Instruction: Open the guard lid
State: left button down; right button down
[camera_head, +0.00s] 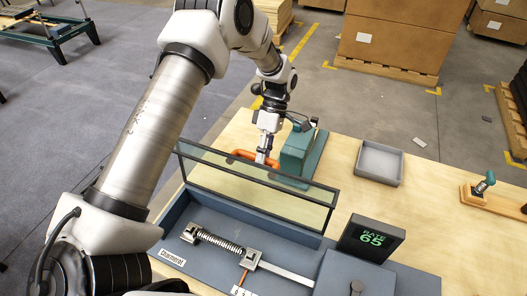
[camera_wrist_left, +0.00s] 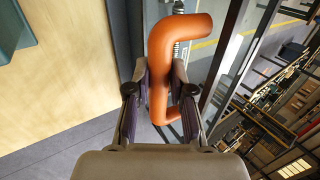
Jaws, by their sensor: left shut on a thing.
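The guard lid (camera_head: 225,172) is a clear panel in a dark frame. In the head view it stands raised and tilted at the far side of a blue-grey tester box (camera_head: 172,213), whose inside is uncovered. An orange bent handle (camera_head: 243,154) shows at the lid's far upper edge. My left gripper (camera_head: 263,156) reaches down behind the lid and is shut on this handle. In the left wrist view, the fingers (camera_wrist_left: 162,85) close on both sides of the orange handle (camera_wrist_left: 185,42). My right gripper is not in view.
A spring (camera_head: 220,242) lies between two clamps inside the box. A display (camera_head: 370,238) reading "RATE 65" stands at its right. A teal device (camera_head: 300,152) is close right of my left gripper. A grey tray (camera_head: 380,162) sits further right, with bare table around it.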

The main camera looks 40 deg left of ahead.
pick_arm(q)
jog(key=shift+w+f+g, duration=0.2)
jog(key=shift+f+g, duration=0.1)
jog(key=shift+f, duration=0.1)
jog(key=c, duration=1)
grip_release()
jog(key=shift+a+r, duration=0.1)
jog(key=v, duration=1.2)
